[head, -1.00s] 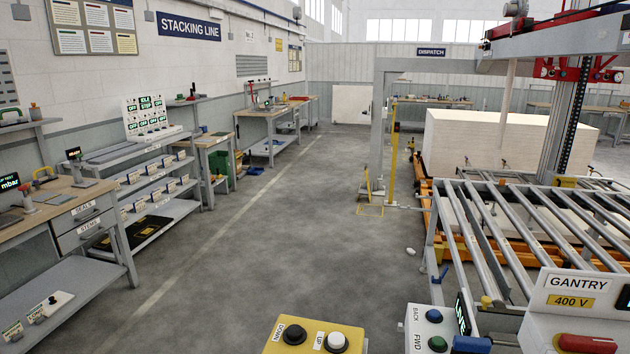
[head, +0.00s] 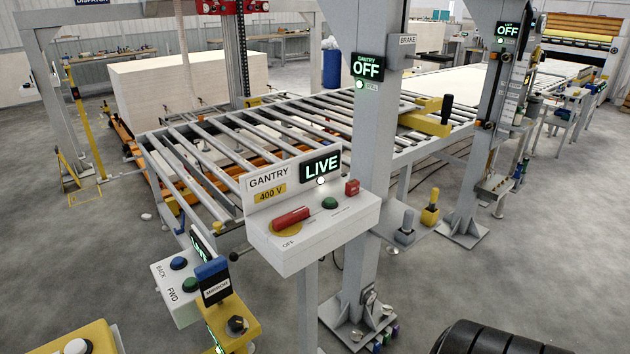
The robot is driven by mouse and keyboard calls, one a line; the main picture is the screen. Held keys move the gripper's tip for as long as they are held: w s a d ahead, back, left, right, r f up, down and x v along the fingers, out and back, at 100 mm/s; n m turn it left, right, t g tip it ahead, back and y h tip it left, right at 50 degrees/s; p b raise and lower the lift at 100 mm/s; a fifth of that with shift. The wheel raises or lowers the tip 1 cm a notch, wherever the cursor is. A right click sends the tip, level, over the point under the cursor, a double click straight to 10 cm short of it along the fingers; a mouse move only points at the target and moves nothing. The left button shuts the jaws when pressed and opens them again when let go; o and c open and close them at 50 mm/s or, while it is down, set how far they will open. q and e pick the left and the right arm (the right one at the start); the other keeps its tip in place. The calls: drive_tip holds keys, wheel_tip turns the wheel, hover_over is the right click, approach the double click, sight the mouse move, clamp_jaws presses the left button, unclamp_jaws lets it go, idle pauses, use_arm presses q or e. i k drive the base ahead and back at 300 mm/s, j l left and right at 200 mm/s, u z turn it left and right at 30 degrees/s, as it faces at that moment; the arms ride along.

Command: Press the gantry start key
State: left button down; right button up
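A white gantry control box (head: 335,232) stands on a post near the middle of the head view, labelled GANTRY and 400 V. Its display (head: 321,168) reads LIVE. The small labels by the green button are too small to read, so I cannot confirm which is the start key. A sign (head: 367,67) on the column behind reads GANTRY OFF. Neither gripper is in view.
A blue-and-green-button box (head: 176,288) marked BACK and FWD and a yellow box with a black knob (head: 236,325) stand at the lower left. A grey column (head: 372,170) rises right behind the gantry box. A roller conveyor (head: 230,150) lies behind. Grey floor is open at right.

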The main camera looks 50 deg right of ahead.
sight(329, 202)
drive_tip(key=z, duration=1.5)
